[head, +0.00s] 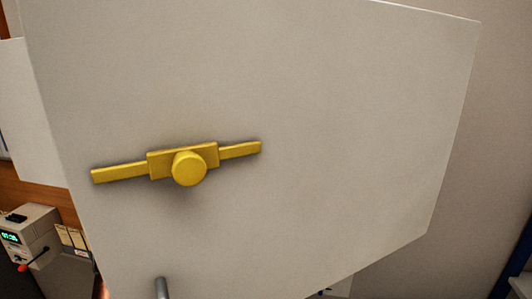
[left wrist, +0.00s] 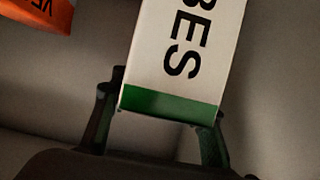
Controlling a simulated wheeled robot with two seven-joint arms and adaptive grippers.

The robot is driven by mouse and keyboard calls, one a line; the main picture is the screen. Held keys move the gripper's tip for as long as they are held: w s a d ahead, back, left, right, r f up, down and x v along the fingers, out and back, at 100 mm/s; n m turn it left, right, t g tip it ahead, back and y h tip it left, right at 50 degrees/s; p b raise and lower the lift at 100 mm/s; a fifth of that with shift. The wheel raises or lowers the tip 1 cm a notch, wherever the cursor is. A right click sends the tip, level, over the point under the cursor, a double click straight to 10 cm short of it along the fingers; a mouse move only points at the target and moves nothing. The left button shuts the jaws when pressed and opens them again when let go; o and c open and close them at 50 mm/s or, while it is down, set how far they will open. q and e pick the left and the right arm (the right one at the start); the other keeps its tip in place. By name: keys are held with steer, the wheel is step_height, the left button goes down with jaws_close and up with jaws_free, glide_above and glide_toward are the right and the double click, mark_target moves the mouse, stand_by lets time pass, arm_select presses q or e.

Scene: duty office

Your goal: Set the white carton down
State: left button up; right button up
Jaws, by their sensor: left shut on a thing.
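The white carton (left wrist: 180,50) shows in the left wrist view, with black letters reading "BES" and a green band at its near end. My left gripper (left wrist: 162,108) is shut on it, with one finger on each side of the green end. The carton's far end is cut off by the top of the picture. What lies under the carton cannot be told. The carton and my left gripper are not visible in the head view. My right gripper is in neither view.
A large pale panel (head: 340,120) with a yellow latch and knob (head: 188,166) fills most of the head view and hides what is behind it. A small device with a green display (head: 28,235) stands at lower left. An orange lettered object (left wrist: 40,14) lies near the carton.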

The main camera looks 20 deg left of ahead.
arm_select(q)
steer(key=shift+s+a+f, duration=0.1)
steer(key=shift+s+f, duration=0.8)
steer(key=shift+s, duration=0.1)
steer(key=shift+w+f+p, duration=0.15)
steer(key=shift+f+p, duration=0.15)
steer(key=shift+f, duration=0.5)
steer(key=f, duration=0.1)
steer(key=w+f, duration=0.1)
steer(key=shift+w+f, duration=0.1)
steer(key=shift+f, duration=0.2)
steer(key=shift+s+f+p, duration=0.35)
steer(key=shift+s+f, duration=0.05)
steer(key=shift+s, duration=0.15)
steer(key=shift+w, duration=0.2)
steer(key=o, duration=1.2)
steer(key=shift+w+f, duration=0.1)
steer(key=shift+w, duration=0.05)
steer(key=o, duration=0.3)
steer(key=shift+o, duration=0.2)
steer(key=shift+s, duration=0.25)
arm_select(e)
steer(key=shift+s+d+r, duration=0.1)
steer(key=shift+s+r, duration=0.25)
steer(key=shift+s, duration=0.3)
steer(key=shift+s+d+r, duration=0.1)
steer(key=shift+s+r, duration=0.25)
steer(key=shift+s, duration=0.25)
